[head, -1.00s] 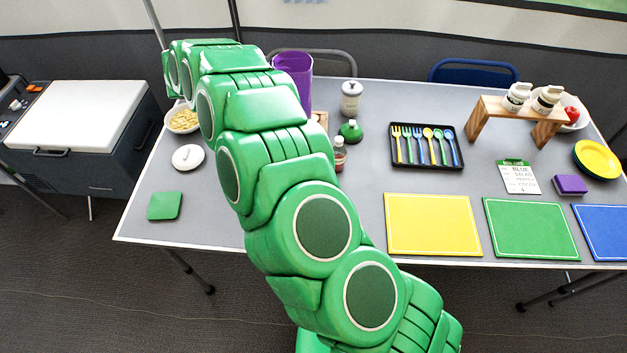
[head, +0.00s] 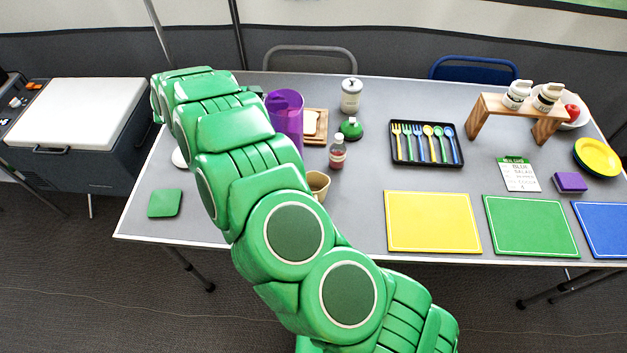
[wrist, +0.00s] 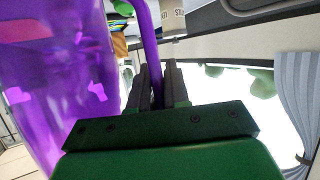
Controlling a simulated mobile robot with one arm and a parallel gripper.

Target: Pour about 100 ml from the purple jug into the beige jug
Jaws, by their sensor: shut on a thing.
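The purple jug (head: 287,118) is see-through and shows to the right of my wrist in the head view. My gripper (wrist: 158,85) is shut on the jug's handle in the wrist view, where the jug's wall (wrist: 60,80) fills the left side. In the head view my arm hides the gripper's fingers. The jug looks roughly upright; I cannot tell how much liquid it holds. The beige jug (head: 318,184) stands on the table beside my arm, which partly hides it. The purple jug is behind it and a little left.
A sauce bottle (head: 337,153) stands close behind the beige jug. A wooden board with bread (head: 313,127), a green-capped bottle (head: 351,129) and a white canister (head: 351,95) stand farther back. A cutlery tray (head: 427,144) is to the right. The yellow mat (head: 433,222) is bare.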

